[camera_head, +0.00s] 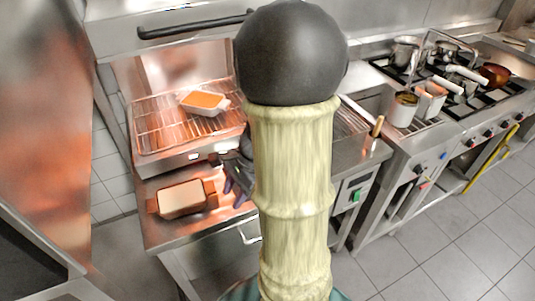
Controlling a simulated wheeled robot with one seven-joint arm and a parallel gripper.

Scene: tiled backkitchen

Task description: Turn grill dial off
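The grill (150,153) is a metal unit with a wire rack at the left centre, its front open and a warm glow inside. A small pale dial-like part (193,157) shows on its lower front edge, too small to read its setting. My gripper (238,186), dark with purplish fingers, is just right of that part, at the grill's lower front right corner. Contact with a dial cannot be made out. My arm hides the right part of the grill front. The gripper's finger opening is too small and partly covered to judge.
A white dish with orange food (203,101) sits on the rack. A brown-handled dish (182,199) lies on the steel counter (160,236) below. A stove (484,100) with several pots stands at the right. The tiled floor (425,262) at the lower right is clear.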

